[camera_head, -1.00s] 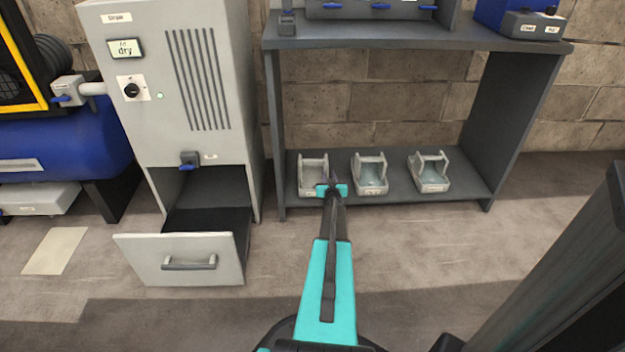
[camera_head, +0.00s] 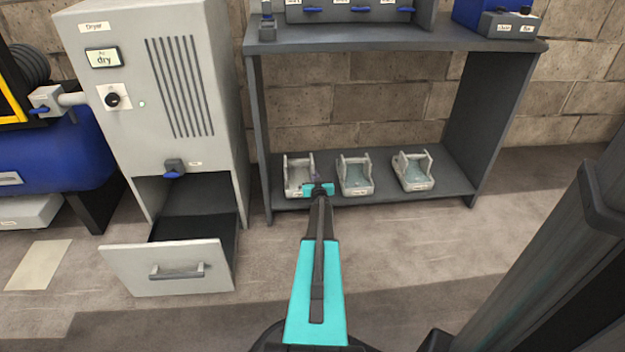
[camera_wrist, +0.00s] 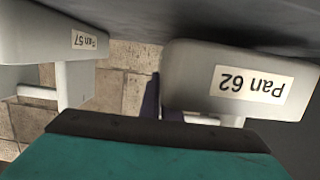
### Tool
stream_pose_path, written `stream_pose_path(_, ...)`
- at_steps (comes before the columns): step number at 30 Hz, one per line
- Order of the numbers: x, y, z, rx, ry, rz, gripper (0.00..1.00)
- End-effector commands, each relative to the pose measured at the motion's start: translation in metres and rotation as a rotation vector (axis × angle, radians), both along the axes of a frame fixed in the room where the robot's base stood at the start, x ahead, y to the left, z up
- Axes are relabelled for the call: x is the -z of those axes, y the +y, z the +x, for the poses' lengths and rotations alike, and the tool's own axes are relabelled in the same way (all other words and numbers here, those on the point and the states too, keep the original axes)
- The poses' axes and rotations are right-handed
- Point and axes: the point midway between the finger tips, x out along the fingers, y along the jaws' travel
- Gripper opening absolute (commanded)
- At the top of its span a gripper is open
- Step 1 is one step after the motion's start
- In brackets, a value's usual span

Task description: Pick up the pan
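Three grey pans with raised handles stand in a row on the lower shelf (camera_head: 400,195): a left pan (camera_head: 292,189), a middle pan (camera_head: 357,188) and a right pan (camera_head: 414,184). The middle and right pans show a pale bluish inside. My gripper (camera_head: 318,188) is at the front right of the left pan, overlapping its edge in the head view. In the wrist view, labels appear upside down: "Pan 62" (camera_wrist: 205,78) is close on the right and "Pan 57" (camera_wrist: 40,42) is on the left. A dark finger shows beside Pan 62; the finger gap is hidden.
A grey dryer (camera_head: 150,60) reading "dry" stands left of the shelf, its bottom drawer (camera_head: 130,272) pulled out. A blue tank (camera_head: 40,150) is farther left. The upper shelf (camera_head: 390,40) holds panels with blue levers.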

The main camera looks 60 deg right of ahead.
Motion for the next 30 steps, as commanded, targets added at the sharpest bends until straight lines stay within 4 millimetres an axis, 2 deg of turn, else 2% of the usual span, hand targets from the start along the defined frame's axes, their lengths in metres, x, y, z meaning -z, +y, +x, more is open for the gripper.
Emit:
stream_pose_path(1,-0.012,0.000,0.000,0.000,-0.003,-0.002,0.00)
stream_pose_path(9,-0.055,0.000,0.000,0.000,-0.002,-0.001,0.00)
stream_pose_path(15,-0.076,0.000,0.000,-0.001,-0.002,-0.001,0.00)
stream_pose_path(20,-0.083,0.000,0.000,-0.001,-0.002,0.000,0.00)
stream_pose_path(30,-0.083,0.000,0.000,-0.001,-0.002,0.000,0.00)
